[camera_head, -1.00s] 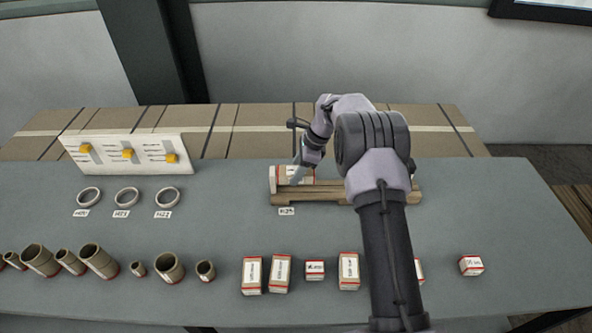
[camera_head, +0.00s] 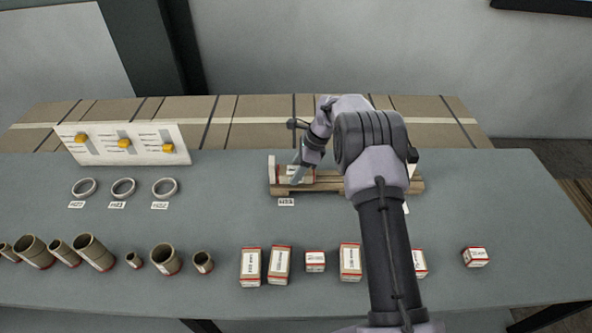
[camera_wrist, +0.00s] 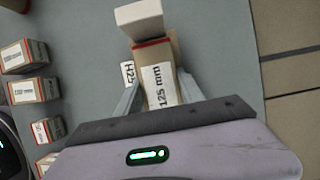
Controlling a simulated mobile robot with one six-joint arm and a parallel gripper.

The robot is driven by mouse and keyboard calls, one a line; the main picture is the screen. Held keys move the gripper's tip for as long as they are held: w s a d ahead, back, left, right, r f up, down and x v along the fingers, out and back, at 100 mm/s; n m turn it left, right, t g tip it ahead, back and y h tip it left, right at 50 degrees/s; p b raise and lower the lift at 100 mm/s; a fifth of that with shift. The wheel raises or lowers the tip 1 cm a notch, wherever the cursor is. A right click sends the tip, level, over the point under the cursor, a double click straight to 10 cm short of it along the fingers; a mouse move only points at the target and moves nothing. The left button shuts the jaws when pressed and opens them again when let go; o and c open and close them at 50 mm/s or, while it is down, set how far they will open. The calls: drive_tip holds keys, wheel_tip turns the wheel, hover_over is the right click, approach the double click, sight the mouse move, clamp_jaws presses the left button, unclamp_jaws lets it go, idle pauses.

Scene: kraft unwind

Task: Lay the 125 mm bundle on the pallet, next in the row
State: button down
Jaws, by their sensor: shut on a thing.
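The 125 mm bundle (camera_wrist: 160,85) is a kraft block with a white label and a red band. My gripper (camera_wrist: 157,92) is shut on it, one finger on each side. In the head view the bundle (camera_head: 299,173) lies along the left part of the wooden pallet (camera_head: 340,187), its left end close to a white upright block (camera_head: 271,170). In the wrist view that white block (camera_wrist: 139,17) appears right at the bundle's far end; I cannot tell if they touch. Whether the bundle rests fully on the slats is hidden. My arm covers much of the pallet's right part.
Several labelled boxes (camera_head: 280,266) stand along the front, beside kraft tubes (camera_head: 92,252) at left. Three rings (camera_head: 123,189) and a white panel with yellow sliders (camera_head: 123,144) are at back left. A tag (camera_head: 286,202) lies before the pallet. The table's right side is mostly clear.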

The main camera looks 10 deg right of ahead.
drive_tip(key=shift+f, duration=0.15)
idle(0.3)
drive_tip(key=c, duration=0.7)
unclamp_jaws()
drive_tip(key=shift+o, duration=0.2)
drive_tip(key=p+v, duration=0.4)
drive_tip(key=v, duration=1.3)
drive_tip(key=shift+r, duration=0.2)
